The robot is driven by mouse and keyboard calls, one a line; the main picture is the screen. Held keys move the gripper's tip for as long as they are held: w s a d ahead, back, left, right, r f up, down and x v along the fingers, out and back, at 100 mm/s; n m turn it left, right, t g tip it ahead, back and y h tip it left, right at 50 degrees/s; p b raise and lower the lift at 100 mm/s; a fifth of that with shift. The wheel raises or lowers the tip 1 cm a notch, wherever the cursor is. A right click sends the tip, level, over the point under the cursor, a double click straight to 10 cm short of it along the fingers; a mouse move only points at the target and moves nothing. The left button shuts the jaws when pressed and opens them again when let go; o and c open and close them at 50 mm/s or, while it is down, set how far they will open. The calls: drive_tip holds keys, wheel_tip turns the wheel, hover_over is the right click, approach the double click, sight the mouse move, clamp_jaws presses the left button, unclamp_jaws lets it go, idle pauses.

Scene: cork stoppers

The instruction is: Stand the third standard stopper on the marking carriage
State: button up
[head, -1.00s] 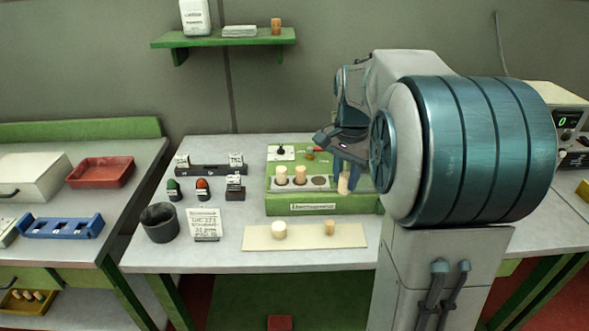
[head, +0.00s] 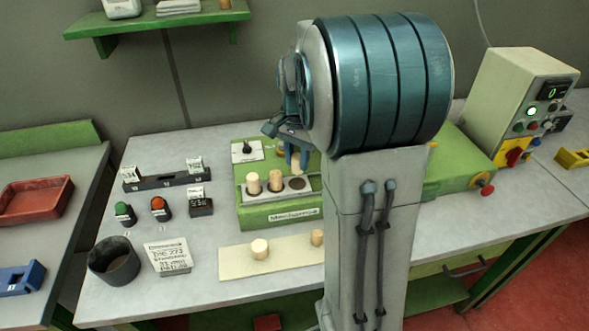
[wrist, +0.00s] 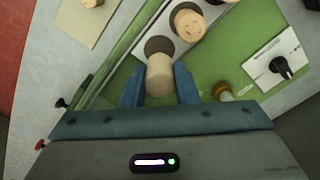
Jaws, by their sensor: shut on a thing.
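My gripper (head: 294,155) is shut on a pale cork stopper (head: 297,166), with a blue finger on either side of it. The held stopper also shows in the wrist view (wrist: 159,76). The grey marking carriage (head: 247,198) lies on the green machine. Two stoppers (head: 253,184) (head: 275,181) stand upright in its left and middle places. The right-hand place (head: 297,184) shows as an empty dark round recess. In the wrist view this recess (wrist: 158,45) lies just beyond the held stopper, which partly covers it. The gap beneath the stopper cannot be judged.
A cream board (head: 285,257) in front carries two stoppers (head: 260,249) (head: 317,237). A black cup (head: 114,260), a card (head: 168,257) and stamps (head: 158,206) stand left. A black knob (wrist: 280,67) is near my gripper. A control box (head: 515,105) stands right.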

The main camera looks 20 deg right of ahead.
sight(297, 170)
drive_tip(key=shift+f, duration=2)
drive_tip(key=shift+f, duration=0.15)
drive_tip(key=o, duration=0.9)
